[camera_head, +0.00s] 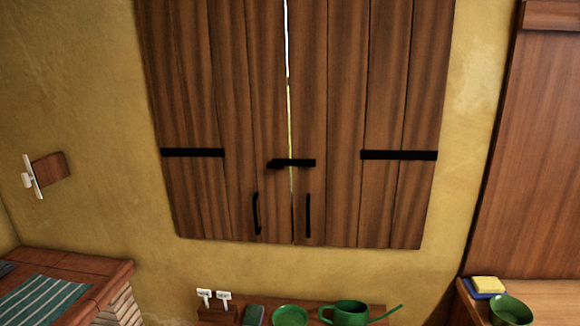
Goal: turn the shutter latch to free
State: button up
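The wooden shutters (340,110) hang shut on the yellow wall, with a thin bright gap between the two leaves. A short black shutter latch (293,163) lies roughly level across the gap, a little below the middle of the leaves. Two black upright handles, the left one (256,213) and the right one (308,215), sit low on either side of the gap. Black hinge straps (192,153) cross the outer boards. My gripper is not in view.
A low shelf below holds a green watering can (345,312), a green bowl (290,316) and small white labels (204,294). A brick counter with a striped cloth (40,302) stands at left. At right, another counter holds a green bowl (511,310) and a yellow sponge (488,284).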

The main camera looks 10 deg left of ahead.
aim_at(280, 164)
jog(key=k, duration=1.25)
jog(key=u, duration=0.65)
jog(key=i, duration=1.7)
jog(key=z, duration=0.65)
